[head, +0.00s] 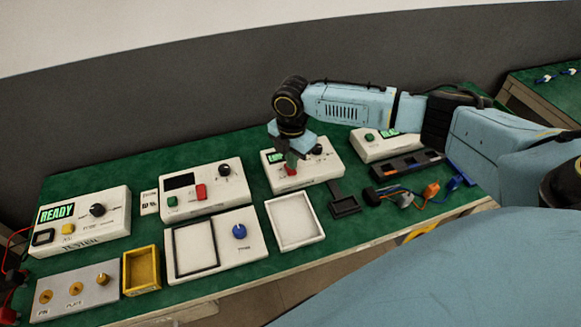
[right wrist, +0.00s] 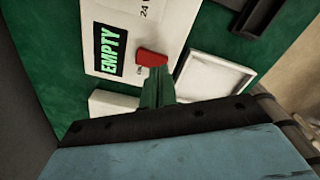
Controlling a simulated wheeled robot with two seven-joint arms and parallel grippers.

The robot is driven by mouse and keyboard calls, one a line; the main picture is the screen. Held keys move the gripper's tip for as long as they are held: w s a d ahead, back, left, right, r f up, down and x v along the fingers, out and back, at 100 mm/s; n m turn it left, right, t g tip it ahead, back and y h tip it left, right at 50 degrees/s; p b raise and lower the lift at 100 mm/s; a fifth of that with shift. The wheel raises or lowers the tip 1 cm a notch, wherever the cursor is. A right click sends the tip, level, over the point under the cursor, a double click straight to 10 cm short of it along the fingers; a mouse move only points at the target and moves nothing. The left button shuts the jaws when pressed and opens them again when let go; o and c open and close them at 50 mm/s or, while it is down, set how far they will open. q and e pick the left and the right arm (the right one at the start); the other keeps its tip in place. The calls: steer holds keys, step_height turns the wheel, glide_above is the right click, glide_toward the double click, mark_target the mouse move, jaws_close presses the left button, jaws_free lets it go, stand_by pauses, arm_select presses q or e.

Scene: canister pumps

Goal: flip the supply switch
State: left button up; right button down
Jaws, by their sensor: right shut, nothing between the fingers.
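The white supply box (head: 322,170) stands under my right gripper, with a green display, a black knob and a red switch (head: 291,171). In the right wrist view, the red switch (right wrist: 151,58) sits beside the display (right wrist: 109,52), which reads EMPTY, and near a "24 V" label. My right gripper (head: 292,160) points down at the switch. Its closed fingers (right wrist: 155,78) are empty, and their tips are at the near end of the switch; I cannot tell if they touch. My left gripper is not in view.
A white tray (head: 320,233) and a black holder (head: 344,203) lie in front. Cables and connectors (head: 405,196) lie to the right.

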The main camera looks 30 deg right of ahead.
steer(key=shift+f+b, duration=0.4)
steer(key=shift+f, duration=0.6)
stand_by(0.3)
steer(key=shift+r, duration=0.1)
step_height(320, 180, up, 7)
steer(key=p, duration=0.8)
stand_by(0.4)
